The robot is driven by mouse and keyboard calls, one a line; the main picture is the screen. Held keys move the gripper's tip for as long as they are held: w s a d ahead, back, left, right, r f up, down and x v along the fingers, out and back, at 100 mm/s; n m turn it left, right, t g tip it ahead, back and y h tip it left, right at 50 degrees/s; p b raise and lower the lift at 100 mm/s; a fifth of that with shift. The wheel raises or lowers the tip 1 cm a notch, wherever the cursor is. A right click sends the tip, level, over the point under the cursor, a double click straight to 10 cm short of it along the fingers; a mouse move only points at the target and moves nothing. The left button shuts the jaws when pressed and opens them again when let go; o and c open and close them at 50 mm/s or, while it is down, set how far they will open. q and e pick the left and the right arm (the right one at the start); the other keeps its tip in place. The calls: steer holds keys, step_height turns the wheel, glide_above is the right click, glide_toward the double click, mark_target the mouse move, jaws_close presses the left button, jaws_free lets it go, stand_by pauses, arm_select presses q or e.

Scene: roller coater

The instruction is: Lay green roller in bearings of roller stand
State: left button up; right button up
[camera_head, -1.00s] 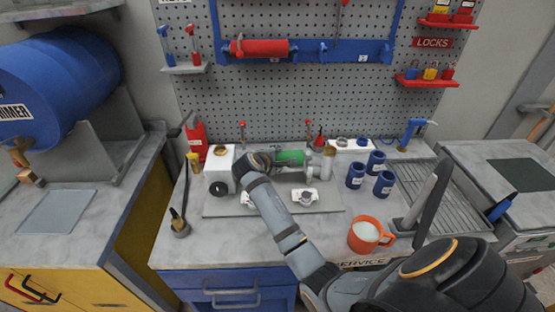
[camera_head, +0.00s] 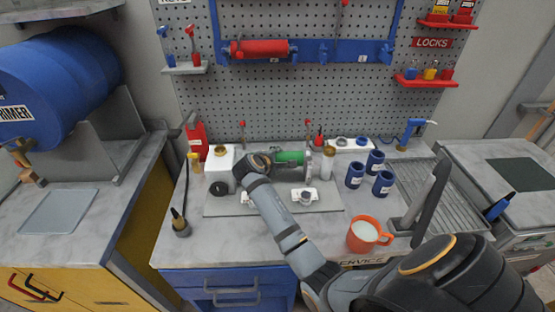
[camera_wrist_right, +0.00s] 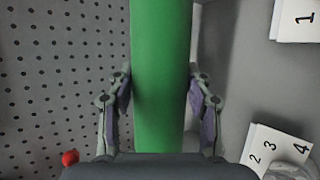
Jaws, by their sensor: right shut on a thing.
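The green roller (camera_head: 291,157) lies level above the back of the grey plate (camera_head: 275,210), and its green body fills the middle of the right wrist view (camera_wrist_right: 161,60). My right gripper (camera_wrist_right: 160,100) has its fingers on both sides of the roller and is shut on it. In the head view, my wrist hides the gripper and the roller's left part. White bearing blocks of the roller stand (camera_head: 304,196) stand on the plate in front of the roller; my forearm partly covers the left one. I cannot see any contact between roller and bearings. My left gripper is not in view.
A white container (camera_head: 220,165) stands left of the roller and a small jar (camera_head: 328,162) at its right end. Blue cans (camera_head: 355,175) and an orange mug (camera_head: 366,235) stand right of the plate. A red roller (camera_head: 262,48) hangs on the blue rack.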

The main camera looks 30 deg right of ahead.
steer(key=shift+f, duration=0.4)
stand_by(0.3)
steer(key=o, duration=1.2)
steer(key=shift+c, duration=0.2)
steer(key=shift+a, duration=0.1)
